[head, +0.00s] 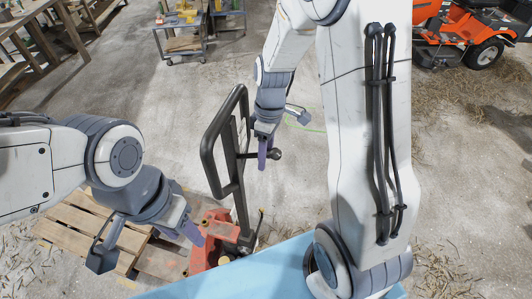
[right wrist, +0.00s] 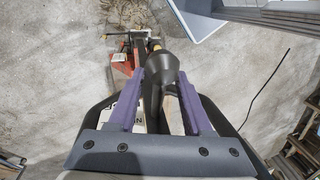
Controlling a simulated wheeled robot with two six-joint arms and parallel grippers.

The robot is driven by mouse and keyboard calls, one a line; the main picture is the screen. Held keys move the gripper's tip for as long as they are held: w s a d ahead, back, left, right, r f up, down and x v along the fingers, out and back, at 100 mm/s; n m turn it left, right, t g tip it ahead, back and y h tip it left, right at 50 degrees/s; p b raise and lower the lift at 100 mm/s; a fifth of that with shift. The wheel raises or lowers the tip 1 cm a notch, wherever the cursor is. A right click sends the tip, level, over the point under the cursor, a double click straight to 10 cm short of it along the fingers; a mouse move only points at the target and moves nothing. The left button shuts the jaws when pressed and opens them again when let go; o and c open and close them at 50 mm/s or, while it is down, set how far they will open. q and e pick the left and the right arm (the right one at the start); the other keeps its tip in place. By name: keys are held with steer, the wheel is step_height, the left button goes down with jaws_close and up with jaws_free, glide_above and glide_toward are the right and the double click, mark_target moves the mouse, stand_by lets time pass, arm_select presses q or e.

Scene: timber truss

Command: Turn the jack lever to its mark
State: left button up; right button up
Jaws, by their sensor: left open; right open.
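The red pallet jack (head: 212,246) stands on the floor, with its black loop handle (head: 211,150) rising upright. A short dark lever with a black ball knob (head: 276,154) sticks out from the handle. My right gripper (head: 265,150) is at the lever, beside the handle. In the right wrist view the black knob (right wrist: 164,66) sits between the two open purple fingers (right wrist: 163,100), with gaps on both sides. I cannot tell a mark for the lever. My left gripper (head: 148,238) is open and empty, low and left of the jack.
A wooden pallet (head: 75,238) lies at the lower left by the jack. My light blue base top fills the bottom centre. A tool cart (head: 199,42) and an orange mower (head: 468,38) stand at the back. The concrete floor between is mostly clear.

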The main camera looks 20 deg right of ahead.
jaws_close()
stand_by(1.4)
